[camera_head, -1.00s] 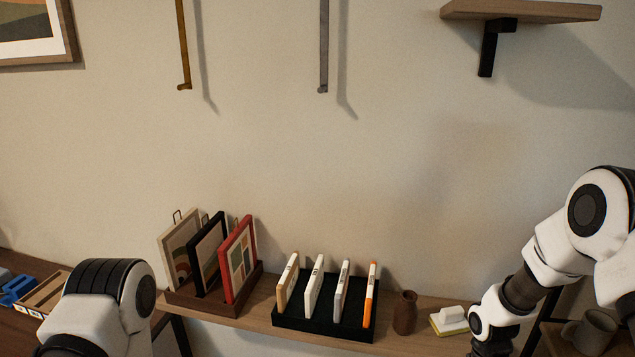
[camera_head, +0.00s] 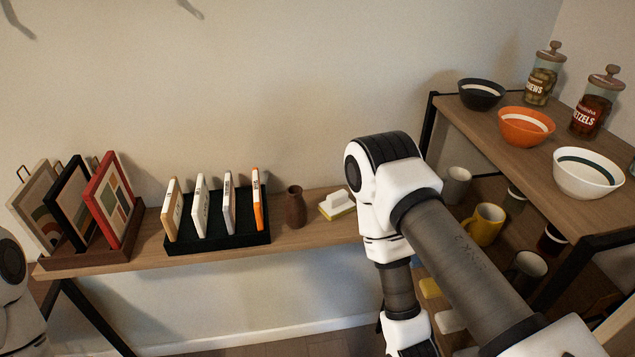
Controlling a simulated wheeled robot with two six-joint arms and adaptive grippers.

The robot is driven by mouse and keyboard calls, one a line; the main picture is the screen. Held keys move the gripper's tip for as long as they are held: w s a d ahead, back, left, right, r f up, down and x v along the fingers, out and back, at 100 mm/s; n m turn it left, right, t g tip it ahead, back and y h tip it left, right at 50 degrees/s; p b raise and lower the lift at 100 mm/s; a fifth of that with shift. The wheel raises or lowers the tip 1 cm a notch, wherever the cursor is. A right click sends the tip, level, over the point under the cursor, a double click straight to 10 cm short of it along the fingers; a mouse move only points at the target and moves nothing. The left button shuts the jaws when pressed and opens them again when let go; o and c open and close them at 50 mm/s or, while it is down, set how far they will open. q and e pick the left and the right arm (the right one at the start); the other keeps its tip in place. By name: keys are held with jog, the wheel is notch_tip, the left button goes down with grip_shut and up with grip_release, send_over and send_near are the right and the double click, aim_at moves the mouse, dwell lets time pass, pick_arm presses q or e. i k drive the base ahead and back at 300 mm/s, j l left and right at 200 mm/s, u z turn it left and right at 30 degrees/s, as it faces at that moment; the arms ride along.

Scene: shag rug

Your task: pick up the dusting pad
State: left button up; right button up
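The dusting pad (camera_head: 337,205) lies on the narrow wooden wall shelf, near its right end. It has a white handle block on top and a yellowish base. My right arm comes in from the lower right, and its white elbow stands just right of the pad. The arm bends down in front of the shelf and its gripper is below the picture edge. My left arm shows only as a white joint at the left edge; its gripper is out of view.
A brown vase (camera_head: 295,207) stands left of the pad. A black rack (camera_head: 215,240) holds several upright slabs, and a brown holder (camera_head: 90,257) holds frames. At right, a shelf unit (camera_head: 480,132) carries bowls, jars and mugs, including a yellow mug (camera_head: 484,225).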

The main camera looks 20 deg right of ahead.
aim_at(336, 204)
jog(key=i+j+z, duration=0.15)
jog(key=z, duration=0.3)
jog(key=i+j+z, duration=0.15)
jog(key=z, duration=0.35)
jog(key=j+z, duration=0.45)
jog(key=i+j+z, duration=0.1)
jog(key=j+z, duration=0.15)
jog(key=z, duration=0.2)
jog(key=j+z, duration=0.25)
jog(key=z, duration=0.25)
jog(key=j+z, duration=0.3)
jog(key=z, duration=0.15)
jog(key=k, duration=0.05)
